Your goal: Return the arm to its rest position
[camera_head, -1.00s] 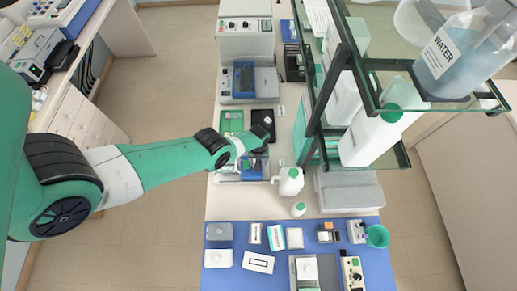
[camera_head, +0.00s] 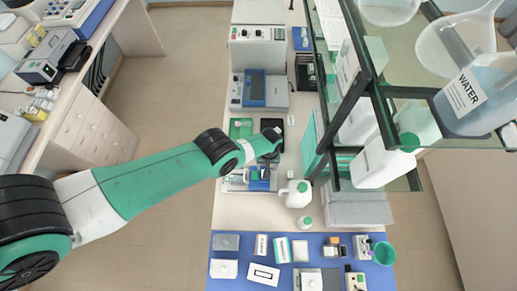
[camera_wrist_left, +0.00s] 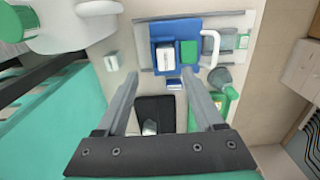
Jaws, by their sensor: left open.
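My left arm (camera_head: 150,180) reaches from the left over the white bench (camera_head: 235,205). Its wrist is above a staining station with a blue holder, which shows in the left wrist view (camera_wrist_left: 160,32). My left gripper (camera_wrist_left: 163,92) is open, with nothing between its fingers. Beyond the fingertips are a white block (camera_wrist_left: 165,57) and a green block (camera_wrist_left: 189,52) in the blue holder. A black tray (camera_wrist_left: 155,112) lies below, between the fingers in the picture. In the head view the fingers are largely hidden by the wrist. My right gripper is not in view.
A glass shelf (camera_head: 400,100) with a WATER bottle (camera_head: 470,100) overhangs the bench at right. A white jug (camera_head: 297,193) stands close to my wrist. A blue mat (camera_head: 225,285) with several boxes lies in front. Floor (camera_head: 180,60) is open at left.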

